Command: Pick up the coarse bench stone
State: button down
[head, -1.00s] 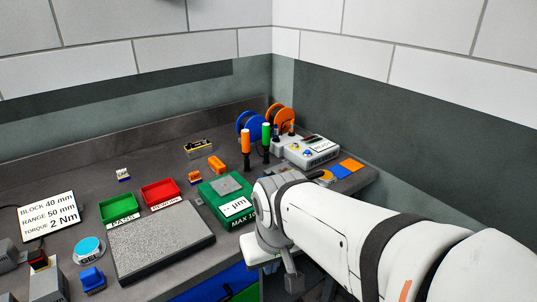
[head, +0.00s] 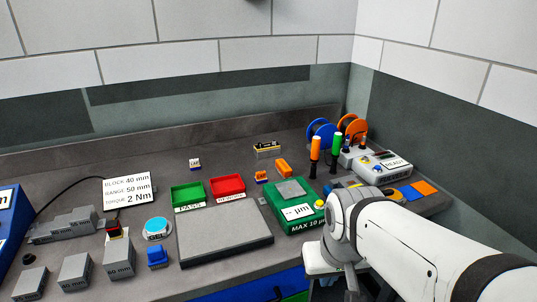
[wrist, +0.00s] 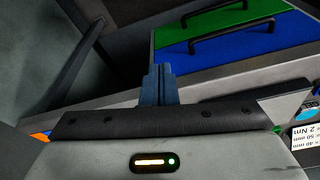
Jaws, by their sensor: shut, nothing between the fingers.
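No label readable here names the coarse bench stone, so I cannot tell for certain which thing it is. A large flat speckled grey slab (head: 225,236) lies near the bench's front edge in the head view. A smaller grey plate (head: 290,189) lies on a green box (head: 296,212) to its right. Several labelled grey blocks (head: 75,277) stand at the left front. My gripper is shut and empty in the wrist view (wrist: 157,70), over the area in front of the bench. In the head view it hangs low at the right, mostly hidden by my arm.
A green tray (head: 187,208) and a red tray (head: 227,199) stand behind the slab. A blue button-like block (head: 157,256) and a round blue-topped thing (head: 156,226) are left of it. Spools and a white device (head: 376,164) fill the back right. Drawers (wrist: 235,45) show below.

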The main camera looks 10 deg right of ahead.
aim_at(284, 170)
jog(key=u, duration=2.8)
jog(key=k, duration=1)
jog(key=z, duration=1.8)
jog(key=i, duration=1)
jog(key=u, duration=0.05)
